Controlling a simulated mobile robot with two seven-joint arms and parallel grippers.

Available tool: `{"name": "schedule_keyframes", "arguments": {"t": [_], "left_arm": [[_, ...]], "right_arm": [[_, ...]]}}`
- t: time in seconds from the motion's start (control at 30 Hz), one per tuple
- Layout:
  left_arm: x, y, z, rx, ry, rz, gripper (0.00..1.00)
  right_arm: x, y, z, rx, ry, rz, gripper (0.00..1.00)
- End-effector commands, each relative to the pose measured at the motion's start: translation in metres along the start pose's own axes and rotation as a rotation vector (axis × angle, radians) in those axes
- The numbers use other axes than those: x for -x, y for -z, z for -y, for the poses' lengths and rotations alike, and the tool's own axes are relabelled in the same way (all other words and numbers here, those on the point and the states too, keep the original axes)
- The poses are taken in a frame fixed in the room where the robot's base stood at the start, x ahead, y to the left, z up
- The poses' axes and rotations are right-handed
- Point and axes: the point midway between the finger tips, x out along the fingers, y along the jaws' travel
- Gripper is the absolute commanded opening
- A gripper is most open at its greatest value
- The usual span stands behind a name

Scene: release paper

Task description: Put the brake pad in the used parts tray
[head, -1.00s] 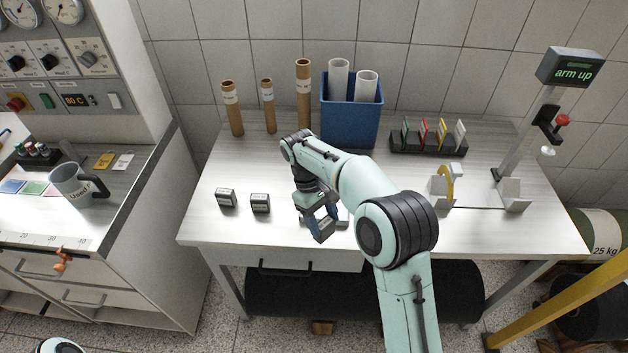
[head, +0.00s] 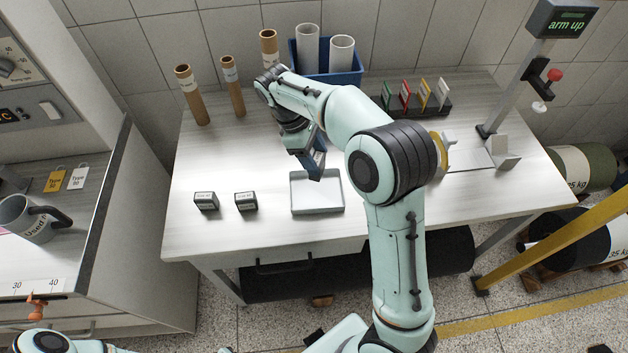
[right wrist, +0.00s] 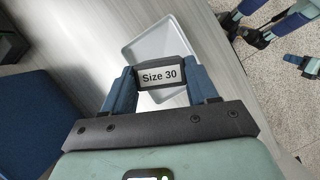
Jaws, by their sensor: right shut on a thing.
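The brake pad (right wrist: 163,74), a small dark block with a white "Size 30" label, is clamped between the two fingers of my right gripper (right wrist: 164,84) in the right wrist view. In the head view my right gripper (head: 316,165) is just behind and above the back edge of a shallow light-grey tray (head: 317,208) on the bench. The pad is hard to make out there. The tray looks empty in its visible part. In the right wrist view the tray (right wrist: 143,48) lies beyond the pad. My left gripper is out of view.
Two similar labelled dark blocks (head: 206,201) (head: 246,202) stand left of the tray. Cardboard tubes (head: 192,95) and a blue bin (head: 345,77) stand behind. A card rack (head: 425,105) is at right. A "Used" mug (head: 28,219) sits on the left counter. The bench's front right is clear.

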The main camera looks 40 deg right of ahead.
Motion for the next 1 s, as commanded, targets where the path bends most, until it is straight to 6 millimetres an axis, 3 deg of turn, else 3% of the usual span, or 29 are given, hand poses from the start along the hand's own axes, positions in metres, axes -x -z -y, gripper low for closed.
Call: {"name": "schedule_keyframes", "arguments": {"t": [0.1, 0.37, 0.6, 1.0], "left_arm": [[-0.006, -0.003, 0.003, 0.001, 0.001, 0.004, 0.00], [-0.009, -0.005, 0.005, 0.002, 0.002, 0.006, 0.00], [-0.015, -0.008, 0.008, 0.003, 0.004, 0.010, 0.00], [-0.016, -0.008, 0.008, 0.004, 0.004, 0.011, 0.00]], "right_arm": [[-0.025, 0.010, 0.001, 0.000, 0.002, 0.002, 0.22], [-0.045, 0.019, 0.000, -0.002, 0.001, 0.000, 0.22], [-0.083, 0.035, 0.000, 0.000, 0.002, 0.002, 0.22], [-0.091, 0.039, 0.000, -0.002, -0.001, -0.003, 0.22]]}}
